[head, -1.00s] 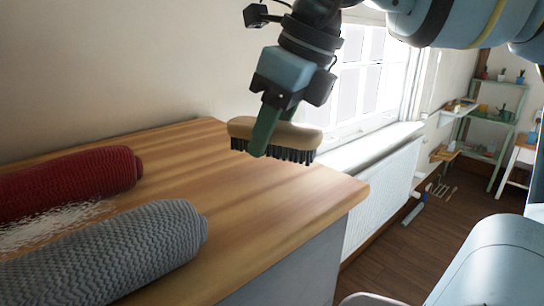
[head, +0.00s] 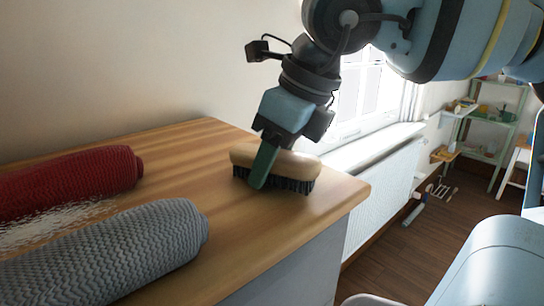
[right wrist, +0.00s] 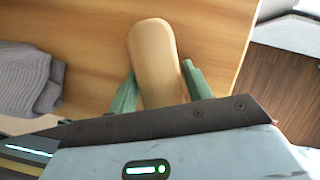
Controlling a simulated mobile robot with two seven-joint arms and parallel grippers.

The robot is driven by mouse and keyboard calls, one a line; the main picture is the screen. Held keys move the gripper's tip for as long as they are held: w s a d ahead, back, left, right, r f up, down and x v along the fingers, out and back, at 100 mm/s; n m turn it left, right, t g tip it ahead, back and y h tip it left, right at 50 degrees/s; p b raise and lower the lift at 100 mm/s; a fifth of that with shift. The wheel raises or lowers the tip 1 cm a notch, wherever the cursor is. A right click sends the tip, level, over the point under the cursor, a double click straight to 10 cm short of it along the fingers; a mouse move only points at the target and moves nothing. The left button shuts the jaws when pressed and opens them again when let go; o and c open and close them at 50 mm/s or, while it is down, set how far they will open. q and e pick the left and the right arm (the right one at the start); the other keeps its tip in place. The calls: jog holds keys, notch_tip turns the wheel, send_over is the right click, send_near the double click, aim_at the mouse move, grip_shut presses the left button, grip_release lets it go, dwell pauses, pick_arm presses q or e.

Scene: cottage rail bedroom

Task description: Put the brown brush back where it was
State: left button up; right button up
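The brush (head: 290,163) has a tan-brown wooden back and dark bristles pointing down. It is low over the right part of the wooden top, near its corner; the bristles look to be at the surface, but I cannot tell if they touch. My right gripper (head: 262,166) is shut on the brush from above. In the right wrist view the brush's back (right wrist: 155,60) lies between the two green fingers (right wrist: 160,90), one along each side. My left gripper is not in view.
A red rolled towel (head: 70,180) and a grey rolled towel (head: 110,250) lie on the left of the wooden top (head: 190,150). The top's right edge drops to the floor. A radiator (head: 385,180) stands below the window; a shelf (head: 490,125) stands far right.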

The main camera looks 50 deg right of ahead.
jog(key=shift+o, duration=1.1)
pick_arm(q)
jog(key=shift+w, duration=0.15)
pick_arm(e)
jog(key=shift+s+r, duration=0.1)
jog(key=shift+r, duration=0.4)
jog(key=v, duration=1)
jog(key=shift+d, duration=0.1)
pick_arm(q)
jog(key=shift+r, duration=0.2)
pick_arm(e)
jog(key=shift+s+r, duration=0.35)
jog(key=shift+r, duration=0.25)
jog(key=shift+w+d, duration=0.1)
